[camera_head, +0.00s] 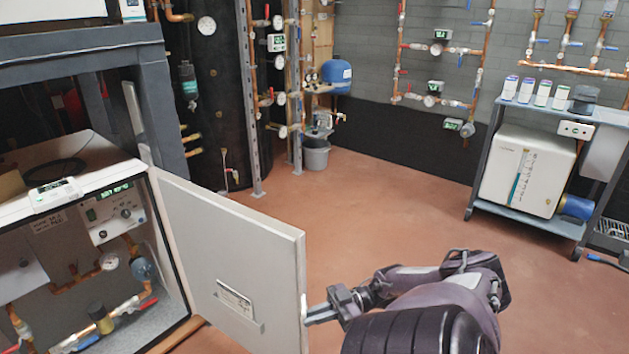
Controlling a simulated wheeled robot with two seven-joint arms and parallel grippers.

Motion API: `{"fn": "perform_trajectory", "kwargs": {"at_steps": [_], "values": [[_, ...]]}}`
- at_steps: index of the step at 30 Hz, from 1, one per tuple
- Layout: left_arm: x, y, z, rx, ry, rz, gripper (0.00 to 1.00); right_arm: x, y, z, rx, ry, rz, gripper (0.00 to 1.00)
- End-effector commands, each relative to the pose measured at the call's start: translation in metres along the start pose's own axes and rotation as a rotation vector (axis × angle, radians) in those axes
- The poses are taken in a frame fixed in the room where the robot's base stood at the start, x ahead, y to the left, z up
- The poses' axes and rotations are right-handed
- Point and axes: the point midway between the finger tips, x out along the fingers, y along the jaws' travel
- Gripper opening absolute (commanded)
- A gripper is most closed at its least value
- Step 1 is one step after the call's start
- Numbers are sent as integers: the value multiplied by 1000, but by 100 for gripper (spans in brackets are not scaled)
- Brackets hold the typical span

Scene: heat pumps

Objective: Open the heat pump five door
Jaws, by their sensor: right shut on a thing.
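The heat pump (90,190) is a white-topped cabinet at the lower left, with pipes, valves and a small green display inside. Its light grey door (230,238) is swung wide open, hinged on the cabinet's right side, with its inner face and a label plate showing. My right gripper (312,312) is at the door's free edge, low down, and is shut on that edge or a handle there; the exact contact is partly hidden behind the door. My right arm reaches in from the lower right. My left gripper is not in the view.
A grey rack (150,100) stands behind the cabinet. A wheeled trolley (470,212) with a white unit (528,170) is at the right. A grey bucket (316,156) stands by the back wall. The red-brown floor (370,210) between is clear.

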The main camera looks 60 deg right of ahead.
Motion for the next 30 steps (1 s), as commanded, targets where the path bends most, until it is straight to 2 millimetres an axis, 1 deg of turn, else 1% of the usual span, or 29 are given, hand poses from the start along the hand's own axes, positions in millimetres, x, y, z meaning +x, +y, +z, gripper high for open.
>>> {"fn": "perform_trajectory", "kwargs": {"at_steps": [1,6,7,8,9,30], "values": [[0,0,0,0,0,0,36,4,10,-6,-29,0,5,0],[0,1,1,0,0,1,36,4,10,-6,-29,1,4,0],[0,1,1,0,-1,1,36,4,10,-6,-29,1,4,14],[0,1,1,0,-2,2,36,4,10,-7,-29,2,3,18],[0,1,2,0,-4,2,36,4,10,-7,-28,2,3,19],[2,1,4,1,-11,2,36,3,6,-4,-16,3,3,19]]}}
